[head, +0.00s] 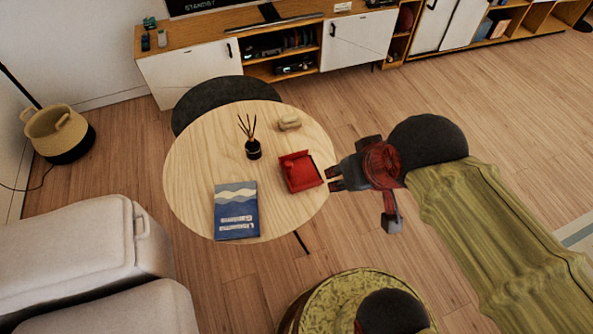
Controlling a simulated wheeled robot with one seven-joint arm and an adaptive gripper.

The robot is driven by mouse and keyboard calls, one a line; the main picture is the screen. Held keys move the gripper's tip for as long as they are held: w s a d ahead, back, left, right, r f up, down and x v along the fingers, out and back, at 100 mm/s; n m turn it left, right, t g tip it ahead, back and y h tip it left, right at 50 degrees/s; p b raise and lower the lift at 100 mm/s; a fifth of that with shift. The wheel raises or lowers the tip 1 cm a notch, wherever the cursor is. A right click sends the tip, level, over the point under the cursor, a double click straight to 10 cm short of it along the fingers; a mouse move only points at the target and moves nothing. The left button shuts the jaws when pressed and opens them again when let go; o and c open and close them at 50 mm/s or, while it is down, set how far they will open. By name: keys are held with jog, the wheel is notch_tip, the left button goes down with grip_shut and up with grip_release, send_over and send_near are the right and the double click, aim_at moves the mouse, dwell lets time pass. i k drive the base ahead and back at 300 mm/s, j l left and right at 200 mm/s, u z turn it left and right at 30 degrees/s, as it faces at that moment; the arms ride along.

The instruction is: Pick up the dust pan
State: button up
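The red dust pan (303,177) lies on the right part of the round light-wood table (190,165), close to its edge. A raised part shows on its top. My gripper (331,179) comes in from the right, its fingers pointing left towards the dust pan. The two dark fingertips are apart with a gap between them, and nothing shows between them. They appear just right of the dust pan, at the table's edge in the picture; their height above the table is hard to tell.
A reed diffuser (253,149), a small beige object (289,122) and a blue book (236,210) share the table. A dark seat (225,95) stands behind it. Pale seating (80,240) is at lower left, a basket (57,133) at left. A media cabinet (190,72) lines the back.

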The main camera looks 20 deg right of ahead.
aim_at(300, 172)
jog(key=i+l+u, duration=0.15)
jog(key=l+u, duration=0.55)
jog(key=u, duration=0.15)
jog(key=l+u, duration=0.45)
jog(key=i, duration=0.05)
